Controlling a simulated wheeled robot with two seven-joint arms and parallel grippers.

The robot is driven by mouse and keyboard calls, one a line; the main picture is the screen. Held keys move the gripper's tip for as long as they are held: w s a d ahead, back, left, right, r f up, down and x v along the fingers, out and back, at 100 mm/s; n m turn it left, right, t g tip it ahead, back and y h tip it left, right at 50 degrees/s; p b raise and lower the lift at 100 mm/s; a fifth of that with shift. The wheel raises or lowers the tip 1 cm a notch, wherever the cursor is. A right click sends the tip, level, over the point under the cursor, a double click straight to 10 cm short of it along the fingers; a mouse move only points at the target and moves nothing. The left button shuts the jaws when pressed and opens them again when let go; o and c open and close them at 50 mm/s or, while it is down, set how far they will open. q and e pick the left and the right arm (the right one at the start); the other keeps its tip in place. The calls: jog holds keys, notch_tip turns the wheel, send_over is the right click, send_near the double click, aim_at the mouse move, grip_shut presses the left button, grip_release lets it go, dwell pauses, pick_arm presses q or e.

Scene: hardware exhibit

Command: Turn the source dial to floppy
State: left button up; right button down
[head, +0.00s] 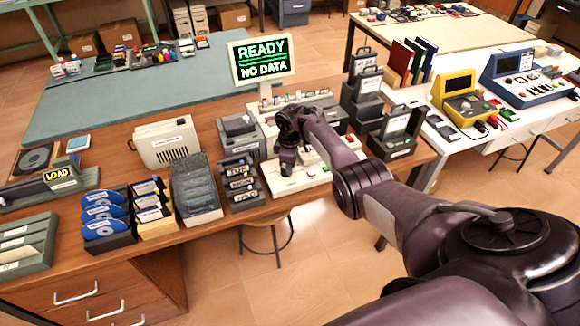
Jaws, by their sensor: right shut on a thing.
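My right arm reaches in from the lower right to the wooden desk. My right gripper (287,168) points down over the cream control panel (274,187) at the desk's front edge. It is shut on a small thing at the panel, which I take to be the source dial. The dial is hidden by the gripper, so its pointer and labels cannot be read. My left gripper is not in view.
Left of the panel stand a dark cartridge rack (239,184), a grey clear-lidded box (195,190) and blue discs (102,213). A cream drive box (168,142) is behind them. Black cases (397,131) stand to the right. A stool (264,219) is below the front edge.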

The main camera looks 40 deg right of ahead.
dwell(0.3)
jog(key=c, duration=1.4)
grip_release()
jog(key=shift+c, duration=0.2)
notch_tip(320, 180, up, 8)
jog(key=shift+f+p, duration=0.15)
jog(key=shift+p, duration=0.5)
